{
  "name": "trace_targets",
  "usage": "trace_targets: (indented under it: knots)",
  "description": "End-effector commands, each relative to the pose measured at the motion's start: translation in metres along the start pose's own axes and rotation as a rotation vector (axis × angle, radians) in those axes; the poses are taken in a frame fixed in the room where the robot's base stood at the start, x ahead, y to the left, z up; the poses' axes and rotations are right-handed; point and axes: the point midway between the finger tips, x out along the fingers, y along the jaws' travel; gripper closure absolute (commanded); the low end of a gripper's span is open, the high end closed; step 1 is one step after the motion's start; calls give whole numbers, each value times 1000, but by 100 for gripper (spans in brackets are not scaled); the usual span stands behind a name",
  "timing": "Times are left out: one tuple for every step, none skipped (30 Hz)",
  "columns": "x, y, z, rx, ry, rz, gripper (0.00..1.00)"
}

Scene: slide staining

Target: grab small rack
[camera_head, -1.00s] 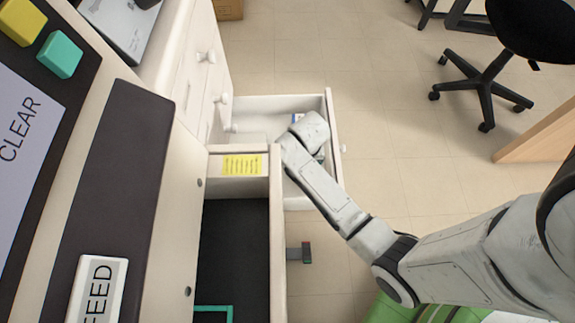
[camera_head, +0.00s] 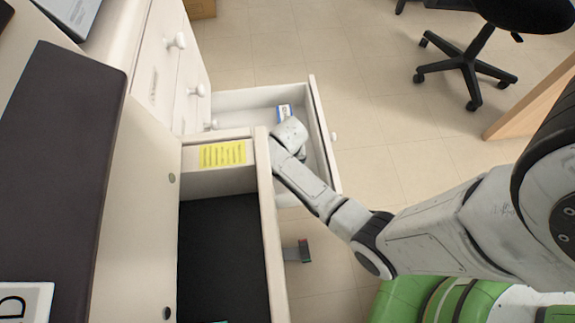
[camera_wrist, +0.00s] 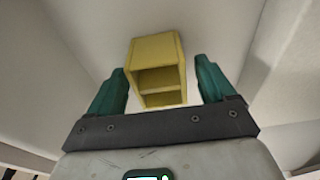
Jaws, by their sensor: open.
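A small yellow rack (camera_wrist: 155,50) with open compartments shows in the wrist view, on the pale floor of a drawer. My gripper (camera_wrist: 161,66) is open, with its two teal fingers apart, one to each side of the rack. Clear gaps show between the rack and both fingers. In the head view my arm reaches into the open white drawer (camera_head: 240,98); the rack cannot be made out there, and my gripper is hidden behind my arm.
A nearer open drawer with a dark bottom (camera_head: 222,255) bears a yellow note (camera_head: 222,154). An office chair (camera_head: 470,70) stands at the upper right.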

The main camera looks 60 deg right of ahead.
Motion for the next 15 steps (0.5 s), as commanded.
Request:
trace_targets:
  knots:
    - [8, 0, 0, 0, -1, 0, 17]
    - [9, 0, 0, 0, 0, 0, 17]
    - [11, 0, 0, 0, 1, 0, 17]
    - [11, 0, 0, -1, 1, -1, 17]
    - [11, 0, 0, -1, 1, -1, 17]
    - [11, 0, 0, -1, 1, -1, 17]
    - [11, 0, 0, -1, 1, -1, 17]
    - [11, 0, 0, -1, 1, -1, 17]
    - [10, 0, 0, -1, 1, -1, 17]
    - [10, 0, 0, -1, 1, -1, 17]
    - [10, 0, 0, -1, 1, -1, 18]
    - [10, 0, 0, -1, 1, -1, 22]
    - [10, 0, 0, -1, 1, -1, 25]
    - [10, 0, 0, -1, 1, 0, 28]
    - [10, 0, 0, -1, 1, 0, 31]
